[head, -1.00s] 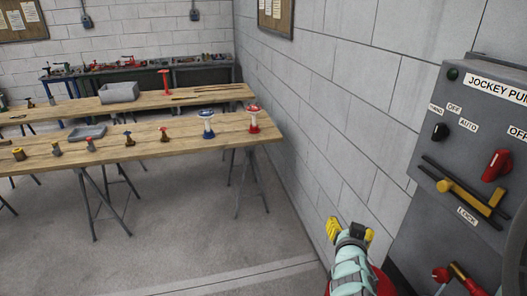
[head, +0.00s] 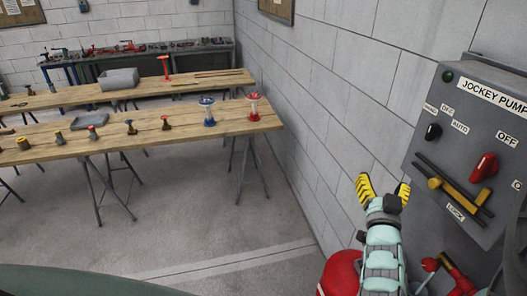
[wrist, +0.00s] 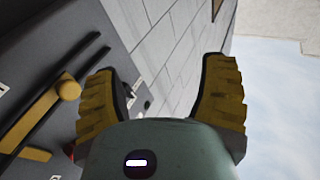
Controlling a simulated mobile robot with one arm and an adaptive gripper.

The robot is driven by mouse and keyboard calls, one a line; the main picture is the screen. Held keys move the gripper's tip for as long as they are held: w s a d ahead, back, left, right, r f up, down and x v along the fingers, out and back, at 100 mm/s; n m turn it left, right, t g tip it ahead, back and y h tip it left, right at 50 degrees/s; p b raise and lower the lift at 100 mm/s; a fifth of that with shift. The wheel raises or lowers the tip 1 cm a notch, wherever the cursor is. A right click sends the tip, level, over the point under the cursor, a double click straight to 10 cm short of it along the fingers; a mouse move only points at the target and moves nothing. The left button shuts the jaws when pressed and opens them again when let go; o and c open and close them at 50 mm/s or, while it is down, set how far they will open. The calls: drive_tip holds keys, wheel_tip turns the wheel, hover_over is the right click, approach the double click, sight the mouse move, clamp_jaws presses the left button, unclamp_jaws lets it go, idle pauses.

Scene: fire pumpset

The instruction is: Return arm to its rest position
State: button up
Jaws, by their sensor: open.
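My gripper (head: 384,190) has yellow ridged fingers, spread apart with nothing between them. In the head view it stands at the lower right, fingers pointing up, in front of the block wall and left of the grey jockey pump panel (head: 480,110). In the wrist view the gripper (wrist: 160,100) also shows empty, with the panel (wrist: 70,35) on the left side. The panel has a red selector switch (head: 484,167), a black selector switch (head: 433,131) and a yellow lever handle (head: 458,192) near the LOCK label. The gripper appears apart from the panel.
A red rounded object (head: 340,272) sits below my arm, and a red-handled valve (head: 432,264) is at the lower right. A wooden trestle table (head: 165,140) with several valve parts stands at the left. The floor (head: 190,215) between is clear. The block wall (head: 320,110) is behind the gripper.

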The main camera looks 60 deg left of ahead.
drive_tip(key=shift+d+r, duration=0.15)
drive_tip(key=shift+r, duration=0.1)
idle(0.3)
